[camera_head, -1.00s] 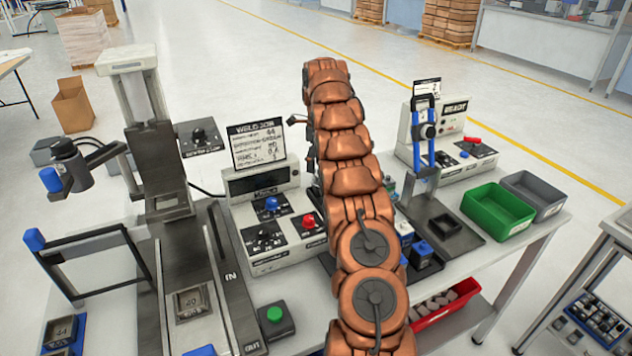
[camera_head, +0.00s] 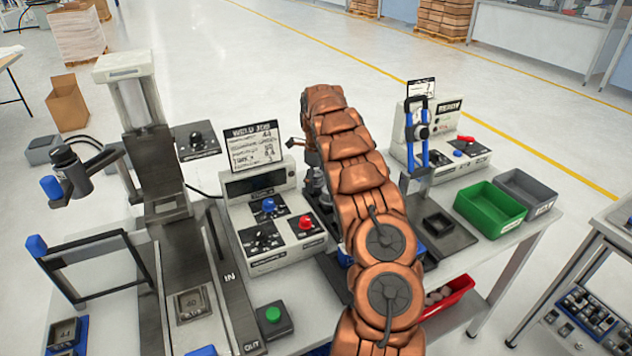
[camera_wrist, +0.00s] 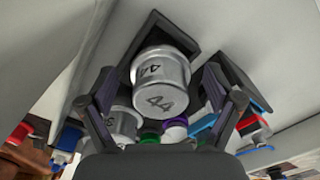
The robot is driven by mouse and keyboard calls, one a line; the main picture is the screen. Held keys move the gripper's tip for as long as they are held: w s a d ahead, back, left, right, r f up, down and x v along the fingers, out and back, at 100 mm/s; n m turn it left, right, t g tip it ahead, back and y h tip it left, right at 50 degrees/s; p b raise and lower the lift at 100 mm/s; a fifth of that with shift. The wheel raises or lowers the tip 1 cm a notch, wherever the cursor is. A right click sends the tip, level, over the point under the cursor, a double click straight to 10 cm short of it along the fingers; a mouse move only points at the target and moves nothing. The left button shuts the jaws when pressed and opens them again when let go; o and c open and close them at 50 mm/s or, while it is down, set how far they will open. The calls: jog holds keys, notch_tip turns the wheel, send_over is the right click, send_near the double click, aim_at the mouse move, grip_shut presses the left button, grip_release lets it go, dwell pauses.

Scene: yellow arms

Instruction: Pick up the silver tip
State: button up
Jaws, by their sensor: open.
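A silver tip (camera_wrist: 160,82) marked 44 stands in a dark tray in the wrist view. My gripper (camera_wrist: 158,88) is open, with one dark finger on each side of this tip. I cannot tell whether the fingers touch it. A second silver tip (camera_wrist: 122,122), with a partly hidden mark, is at the lower left, behind my left finger. In the head view, small silver pieces (camera_head: 317,184) show left of my copper-coloured arm, which hides much of that spot.
Green-topped and purple-topped items (camera_wrist: 174,130) sit close below the tip in the wrist view. In the head view, the WELD JOB sign (camera_head: 253,145) and control box (camera_head: 270,220) stand left of my arm. A green bin (camera_head: 490,208) and grey bin (camera_head: 527,192) are right.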

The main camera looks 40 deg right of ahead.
jog(key=shift+f, duration=0.15)
jog(key=c, duration=1.6)
